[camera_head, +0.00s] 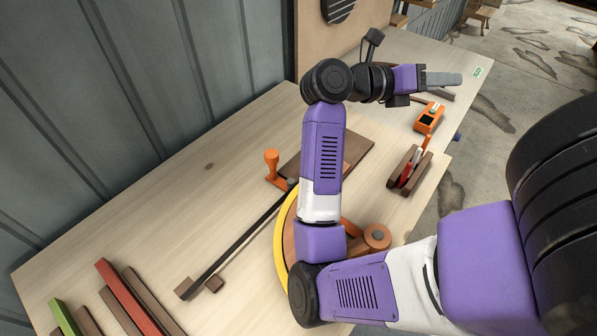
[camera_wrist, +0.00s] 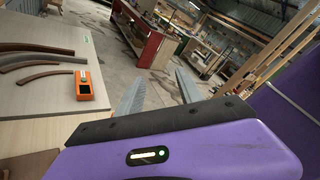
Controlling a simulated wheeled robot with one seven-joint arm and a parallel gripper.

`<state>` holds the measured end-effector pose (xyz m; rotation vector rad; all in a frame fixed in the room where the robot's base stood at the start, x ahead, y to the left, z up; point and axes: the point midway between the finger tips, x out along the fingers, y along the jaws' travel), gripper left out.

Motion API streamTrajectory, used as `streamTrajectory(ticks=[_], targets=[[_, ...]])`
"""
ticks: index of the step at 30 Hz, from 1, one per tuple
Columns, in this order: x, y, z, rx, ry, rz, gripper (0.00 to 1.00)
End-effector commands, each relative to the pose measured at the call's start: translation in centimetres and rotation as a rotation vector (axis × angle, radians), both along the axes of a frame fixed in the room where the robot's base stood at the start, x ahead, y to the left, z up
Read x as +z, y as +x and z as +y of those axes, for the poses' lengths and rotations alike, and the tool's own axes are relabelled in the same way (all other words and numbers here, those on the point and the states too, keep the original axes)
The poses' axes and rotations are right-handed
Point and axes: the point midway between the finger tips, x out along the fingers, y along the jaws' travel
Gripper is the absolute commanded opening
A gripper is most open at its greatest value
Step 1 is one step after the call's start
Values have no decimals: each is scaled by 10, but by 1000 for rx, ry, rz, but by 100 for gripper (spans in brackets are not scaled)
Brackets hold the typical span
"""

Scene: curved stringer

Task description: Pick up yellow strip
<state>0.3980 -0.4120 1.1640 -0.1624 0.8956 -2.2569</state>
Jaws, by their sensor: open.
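The yellow strip (camera_head: 279,243) is a thin curved band at the edge of a round brown form on the wooden table, in the head view. My arm covers part of it. My gripper (camera_head: 460,79) is at the far right end of the table, well away from the strip, pointing right. In the wrist view my gripper (camera_wrist: 158,93) shows two grey fingers spread apart with nothing between them. The yellow strip is not in the wrist view.
An orange device (camera_head: 429,118) and a holder with pens (camera_head: 408,168) stand on the table's right. A red bar (camera_head: 128,297) and a green bar (camera_head: 65,317) lie at the front left. An orange-handled tool (camera_head: 272,166) stands near the middle. The left tabletop (camera_head: 150,220) is mostly clear.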

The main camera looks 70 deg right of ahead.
Motion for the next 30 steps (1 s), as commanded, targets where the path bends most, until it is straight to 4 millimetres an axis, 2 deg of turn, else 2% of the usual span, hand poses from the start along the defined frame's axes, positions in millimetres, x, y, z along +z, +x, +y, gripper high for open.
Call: streamTrajectory(ticks=[3,7,9,13,18,21,25,30], targets=[[-47,15,4,-34,133,-210,44],[-96,43,17,-66,288,-432,44],[-119,64,28,-78,377,-550,44],[-154,112,55,-93,545,-761,44],[-176,172,91,-98,737,-980,44],[-180,197,107,-97,816,-1062,44],[-182,214,119,-96,870,-1118,44],[-194,218,123,-94,887,-1130,44]])
